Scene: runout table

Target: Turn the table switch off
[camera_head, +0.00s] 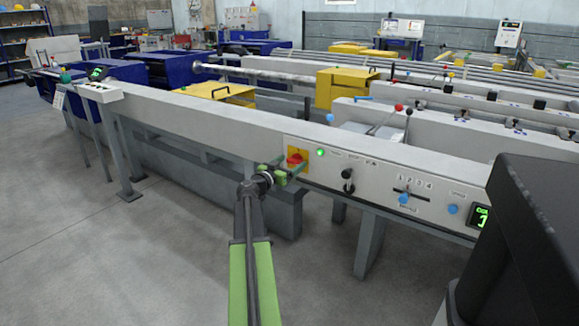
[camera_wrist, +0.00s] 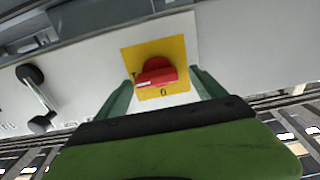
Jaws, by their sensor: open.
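The table switch is a red rotary knob (camera_head: 294,160) on a yellow square plate (camera_head: 304,154) on the table's long grey front panel. In the wrist view the red knob (camera_wrist: 155,73) has its grip bar lying nearly level, one end near a mark at the plate's left; a 0 shows below it. My gripper (camera_head: 284,170) is open and empty, right at the switch. In the wrist view its two green fingers (camera_wrist: 160,80) stand on either side of the knob, with visible gaps. I cannot tell whether the fingertips reach the knob's depth.
Further right are a black lever (camera_head: 348,181), a blue slider knob (camera_head: 404,198) and a blue button (camera_head: 452,209). A dark box-like shape fills the right foreground. Open floor (camera_head: 130,260) lies at left.

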